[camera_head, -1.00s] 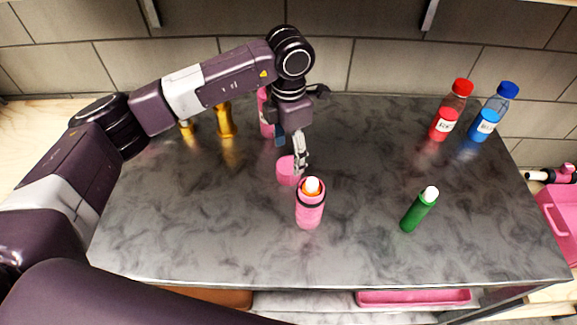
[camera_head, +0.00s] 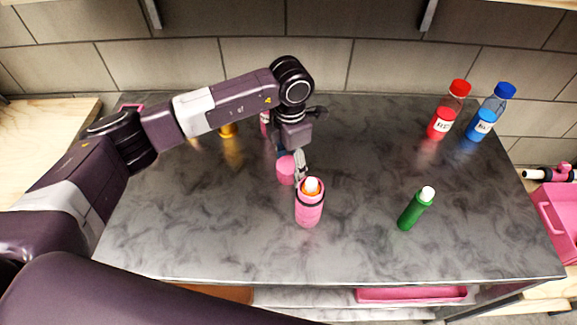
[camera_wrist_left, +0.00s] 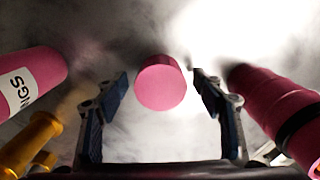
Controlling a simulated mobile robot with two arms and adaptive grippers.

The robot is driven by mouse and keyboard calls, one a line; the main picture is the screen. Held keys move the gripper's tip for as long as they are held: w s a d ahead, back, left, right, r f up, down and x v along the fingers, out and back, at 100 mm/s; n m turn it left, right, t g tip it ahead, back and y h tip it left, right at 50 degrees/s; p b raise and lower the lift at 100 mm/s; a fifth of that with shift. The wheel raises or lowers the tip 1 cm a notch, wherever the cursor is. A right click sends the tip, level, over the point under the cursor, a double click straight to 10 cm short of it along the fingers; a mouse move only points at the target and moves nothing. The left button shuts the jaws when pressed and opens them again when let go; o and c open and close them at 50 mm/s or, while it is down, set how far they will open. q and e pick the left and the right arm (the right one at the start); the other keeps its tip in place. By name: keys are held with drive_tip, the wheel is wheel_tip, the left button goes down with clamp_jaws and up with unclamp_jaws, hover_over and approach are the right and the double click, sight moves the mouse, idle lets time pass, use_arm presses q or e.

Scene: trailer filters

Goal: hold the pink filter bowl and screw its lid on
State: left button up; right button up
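The pink filter bowl (camera_head: 309,212) stands upright on the grey countertop, with a dark ring near its top and a white and orange part showing at its mouth. The pink lid (camera_head: 286,171) is a short round piece on the counter just behind and left of the bowl. My left gripper (camera_head: 298,166) is low by the lid, pointing down. In the left wrist view, the lid (camera_wrist_left: 161,84) appears between its spread fingers, with gaps on both sides. The bowl (camera_wrist_left: 285,112) is outside the right-hand finger there. My right gripper is not in view.
A green bottle (camera_head: 412,212) stands to the right. Red (camera_head: 441,122) and blue (camera_head: 482,122) bottles stand at the back right. Gold fittings (camera_head: 229,131) and a pink labelled cylinder (camera_wrist_left: 32,78) are behind or beside my left arm. The counter's centre right is clear.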

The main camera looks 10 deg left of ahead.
sight(290, 163)
use_arm(q)
drive_tip(key=c, duration=1)
drive_tip(key=shift+r+b, duration=1.55)
drive_tip(key=shift+r, duration=8.5)
